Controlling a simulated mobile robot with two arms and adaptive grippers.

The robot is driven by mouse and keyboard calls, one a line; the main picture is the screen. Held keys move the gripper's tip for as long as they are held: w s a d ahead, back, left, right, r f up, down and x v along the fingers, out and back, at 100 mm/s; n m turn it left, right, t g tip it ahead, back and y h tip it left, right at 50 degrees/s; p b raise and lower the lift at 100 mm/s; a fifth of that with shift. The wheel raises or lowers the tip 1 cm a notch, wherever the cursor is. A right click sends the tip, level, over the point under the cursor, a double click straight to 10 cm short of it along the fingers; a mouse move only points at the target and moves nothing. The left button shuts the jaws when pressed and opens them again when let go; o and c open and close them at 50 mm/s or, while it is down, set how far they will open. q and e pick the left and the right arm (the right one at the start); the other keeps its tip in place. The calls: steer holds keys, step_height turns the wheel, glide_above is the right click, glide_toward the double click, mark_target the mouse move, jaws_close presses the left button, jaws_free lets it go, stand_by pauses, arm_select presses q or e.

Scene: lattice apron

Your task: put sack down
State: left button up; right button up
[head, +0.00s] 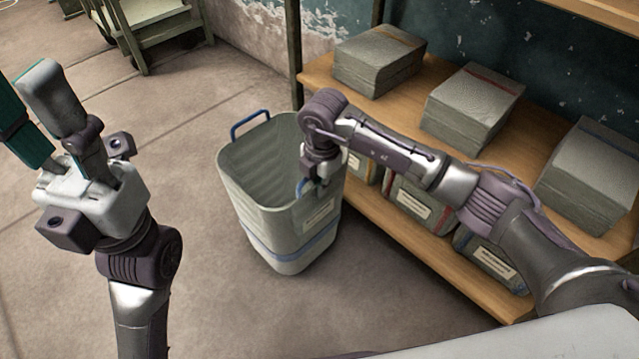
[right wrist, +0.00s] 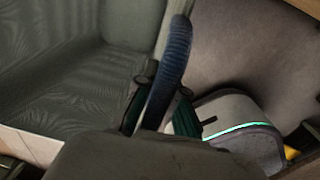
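The sack (head: 262,195) is a tall, stiff grey-green container with an open top, a blue band near its base and blue loop handles. It is upright in the middle of the head view, beside the shelf. I cannot tell whether its base touches the floor. My right gripper (head: 312,186) is at its right rim, partly hidden by my arm. In the right wrist view, the blue handle (right wrist: 176,50) runs between the green-padded fingers, which look shut on it. My left gripper (head: 24,90) is raised at the left, fingers apart and empty, away from the sack.
A wooden shelf (head: 405,135) at the right bears grey stacks (head: 380,60) on top and labelled packs (head: 418,204) below. A green cart (head: 150,25) stands at the back left. The floor (head: 200,110) between cart and sack is clear.

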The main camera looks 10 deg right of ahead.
steer(key=o, duration=0.3)
steer(key=shift+o, duration=0.2)
steer(key=shift+r, duration=0.1)
